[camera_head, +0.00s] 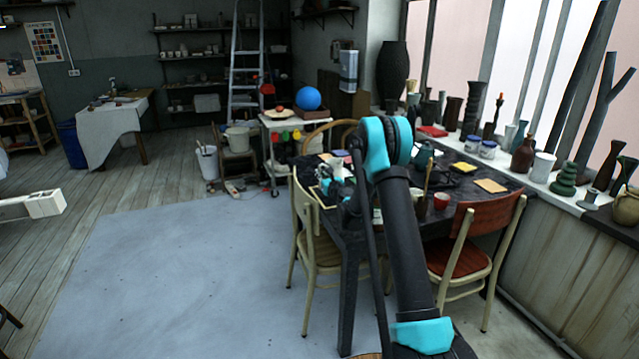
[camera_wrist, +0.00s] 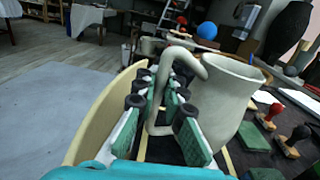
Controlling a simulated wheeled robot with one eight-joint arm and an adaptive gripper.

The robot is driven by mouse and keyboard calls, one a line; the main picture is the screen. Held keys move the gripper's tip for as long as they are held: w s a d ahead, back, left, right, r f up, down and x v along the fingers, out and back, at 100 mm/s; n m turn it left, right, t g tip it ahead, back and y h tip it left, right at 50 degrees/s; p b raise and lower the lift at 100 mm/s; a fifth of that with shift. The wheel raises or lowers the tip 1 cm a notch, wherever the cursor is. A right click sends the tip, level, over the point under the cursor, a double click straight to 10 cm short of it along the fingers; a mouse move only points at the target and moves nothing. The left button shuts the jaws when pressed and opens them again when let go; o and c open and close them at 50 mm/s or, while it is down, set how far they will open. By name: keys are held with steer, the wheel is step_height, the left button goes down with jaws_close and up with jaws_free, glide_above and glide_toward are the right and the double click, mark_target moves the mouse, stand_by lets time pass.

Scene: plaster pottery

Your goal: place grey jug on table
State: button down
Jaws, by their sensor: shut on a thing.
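The grey jug (camera_wrist: 226,98) is a pale grey vessel with a wide open rim and a curved handle. It is upright with a slight tilt in the wrist view. My gripper (camera_wrist: 163,85) is shut on the jug's handle, with its green-padded fingers on both sides. The dark table (camera_head: 349,236) stands in front of me in the head view, and my gripper (camera_head: 334,182) is at its left edge. The jug appears to be over or beside the table top. I cannot tell whether its base touches. In the head view my arm hides much of this area.
Wooden stamps (camera_wrist: 290,140) lie on the table close right of the jug. A pale chair (camera_head: 318,250) stands at the table's left side and a red-brown chair (camera_head: 470,240) at its front right. A red cup (camera_head: 441,200) and papers crowd the table top. The left floor is clear.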

steer(key=shift+f, duration=1.95)
steer(key=c, duration=1.6)
jaws_free()
